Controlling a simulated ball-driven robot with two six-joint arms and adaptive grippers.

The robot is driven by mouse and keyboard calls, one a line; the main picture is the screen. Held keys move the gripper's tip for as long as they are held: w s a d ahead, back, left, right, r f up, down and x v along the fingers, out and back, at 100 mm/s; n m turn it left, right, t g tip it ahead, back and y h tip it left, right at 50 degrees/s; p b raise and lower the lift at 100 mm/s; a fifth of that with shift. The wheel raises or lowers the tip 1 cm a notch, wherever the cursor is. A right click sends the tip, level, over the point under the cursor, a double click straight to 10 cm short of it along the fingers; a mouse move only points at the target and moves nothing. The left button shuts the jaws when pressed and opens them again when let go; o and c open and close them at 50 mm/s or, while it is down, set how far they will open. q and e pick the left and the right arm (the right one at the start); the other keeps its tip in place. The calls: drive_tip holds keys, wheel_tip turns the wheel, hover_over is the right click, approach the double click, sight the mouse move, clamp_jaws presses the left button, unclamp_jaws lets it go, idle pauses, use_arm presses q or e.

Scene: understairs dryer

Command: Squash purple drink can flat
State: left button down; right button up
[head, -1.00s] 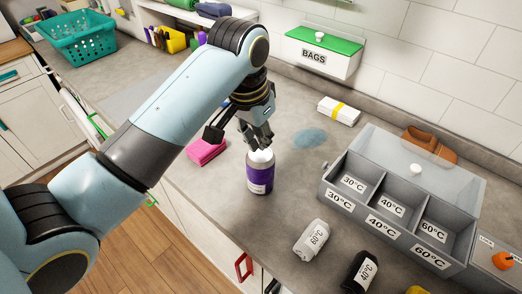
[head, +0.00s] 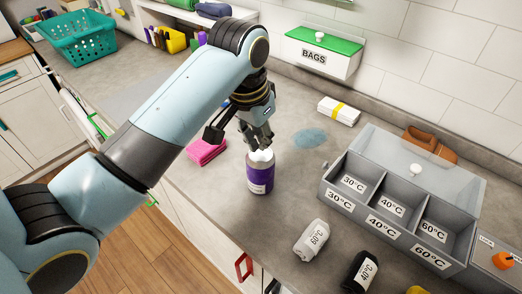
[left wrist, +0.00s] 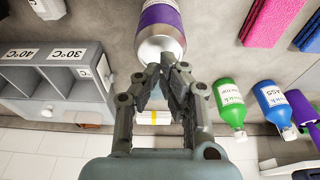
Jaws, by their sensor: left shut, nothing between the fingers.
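The purple drink can (head: 260,180) stands upright on the grey worktop (head: 215,190), with a pale silvery top and a white label. In the left wrist view the can (left wrist: 160,22) is at the top centre, with its silvery end facing the fingers. My left gripper (head: 263,143) is shut and empty, fingertips pointing down right over the can's top. In the left wrist view the fingertips (left wrist: 168,64) overlap the edge of the can's top; I cannot tell whether they touch it. My right gripper is not in view.
A pink cloth (head: 207,150) lies left of the can. A white roll marked 60°C (head: 312,240) and a black one (head: 360,271) lie to the front right. A grey sorting box (head: 330,187) stands to the right. A blue patch (head: 310,138) lies behind.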

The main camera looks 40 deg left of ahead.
sight(259, 154)
use_arm(q)
drive_tip(key=shift+s+b+x, duration=0.2)
drive_tip(key=shift+b+x, duration=0.1)
drive_tip(key=shift+x, duration=0.65)
drive_tip(key=shift+s+b+x, duration=0.2)
drive_tip(key=shift+b+x, duration=0.15)
drive_tip(key=shift+x, duration=0.6)
drive_tip(key=shift+s+b+x, duration=0.2)
drive_tip(key=shift+b+x, duration=0.1)
drive_tip(key=shift+x, duration=0.65)
drive_tip(key=p+v, duration=0.4)
drive_tip(key=shift+w, duration=0.4)
drive_tip(key=shift+r+b, duration=0.55)
drive_tip(key=w+v, duration=0.1)
drive_tip(key=v, duration=0.7)
drive_tip(key=shift+w+r, duration=0.2)
drive_tip(key=shift+w, duration=0.15)
